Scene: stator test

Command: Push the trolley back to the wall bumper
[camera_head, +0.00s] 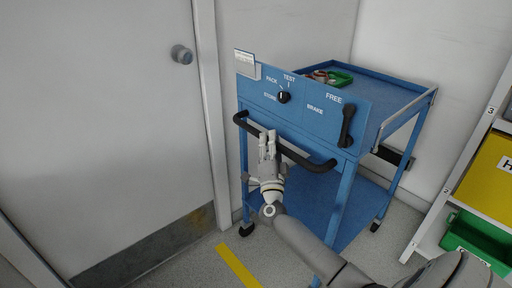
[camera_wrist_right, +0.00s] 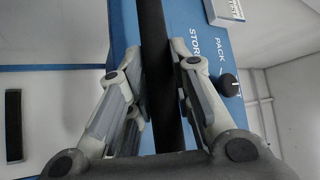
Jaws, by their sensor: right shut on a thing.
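The blue trolley (camera_head: 345,185) stands in the corner by the white wall. Its black push handle (camera_head: 310,163) runs along the near side. My right gripper (camera_head: 267,140) is shut on the handle, left of its middle; the right wrist view shows the fingers (camera_wrist_right: 165,60) on both sides of the black bar (camera_wrist_right: 158,80). A black block low on the wall (camera_head: 397,157), seemingly the wall bumper, shows beyond the trolley's far right side; the gap between them cannot be judged. The black brake lever (camera_head: 347,125) points up towards FREE. My left gripper is out of view.
A grey door (camera_head: 110,110) with a round knob is on the left. A shelf with a yellow bin (camera_head: 482,175) and a green bin (camera_head: 478,240) stands at the right. A yellow floor strip (camera_head: 238,266) lies in front. A green tray (camera_head: 340,78) sits on the trolley top.

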